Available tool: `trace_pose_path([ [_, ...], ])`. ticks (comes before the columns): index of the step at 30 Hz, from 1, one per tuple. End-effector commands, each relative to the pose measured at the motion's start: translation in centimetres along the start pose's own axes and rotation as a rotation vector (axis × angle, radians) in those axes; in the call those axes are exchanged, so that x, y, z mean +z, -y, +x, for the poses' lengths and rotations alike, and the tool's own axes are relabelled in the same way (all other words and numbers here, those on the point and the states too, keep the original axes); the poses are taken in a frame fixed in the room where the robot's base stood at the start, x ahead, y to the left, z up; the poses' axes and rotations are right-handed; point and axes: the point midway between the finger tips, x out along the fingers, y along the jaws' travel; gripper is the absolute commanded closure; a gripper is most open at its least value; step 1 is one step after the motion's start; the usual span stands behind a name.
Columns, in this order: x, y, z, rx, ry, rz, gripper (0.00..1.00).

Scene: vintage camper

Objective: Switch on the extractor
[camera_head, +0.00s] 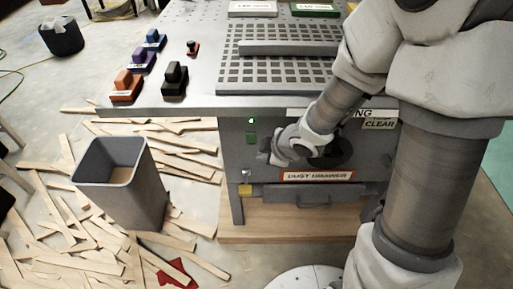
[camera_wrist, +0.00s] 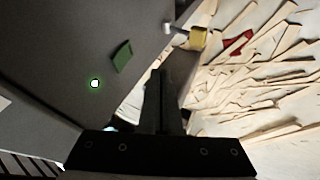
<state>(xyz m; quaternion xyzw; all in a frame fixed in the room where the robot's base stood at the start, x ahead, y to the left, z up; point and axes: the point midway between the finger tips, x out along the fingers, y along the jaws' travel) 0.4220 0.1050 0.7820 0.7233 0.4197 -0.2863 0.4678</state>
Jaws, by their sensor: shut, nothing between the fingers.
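The grey bench front (camera_head: 235,160) carries a green switch (camera_head: 251,137) and, above it, a small round light (camera_head: 251,120) that glows green. In the wrist view the green switch (camera_wrist: 122,56) looks tilted on the grey panel, and the lit light (camera_wrist: 95,83) is to its lower left. My gripper (camera_head: 268,157) is just below and right of the switch in the head view. In the wrist view its dark fingers (camera_wrist: 158,85) are together and empty, with a visible gap in the picture between them and the switch. Whether the fingers touch the panel cannot be told.
A yellow piece (camera_head: 245,190) sits low on the bench front, left of the dust drawer label (camera_head: 317,176). A grey bin (camera_head: 120,185) stands at left among scattered wood strips (camera_head: 60,240). Coloured blocks (camera_head: 126,85) and a perforated plate (camera_head: 270,75) are on the bench top.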

Motion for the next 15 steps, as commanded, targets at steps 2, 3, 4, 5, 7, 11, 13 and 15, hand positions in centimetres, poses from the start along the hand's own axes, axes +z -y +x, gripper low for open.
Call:
trace_pose_path([
  [2, -0.1, 0.1, -1.8, 0.001, 0.0, 0.002, 1.0],
  [3, 0.0, 0.2, -2.3, 0.001, 0.0, 0.002, 1.0],
  [4, 0.0, 0.3, -2.6, 0.001, 0.0, 0.001, 1.0],
  [5, 0.0, 0.4, -2.8, 0.001, 0.0, 0.001, 1.0],
  [7, 0.1, 0.6, -3.3, -0.001, 0.001, 0.001, 1.0],
  [11, 0.2, 0.7, -3.6, 0.0, 0.0, 0.001, 1.0],
  [13, 0.2, 0.8, -3.6, 0.0, 0.0, 0.001, 1.0],
  [15, 0.2, 0.8, -3.5, 0.0, 0.0, 0.001, 1.0],
])
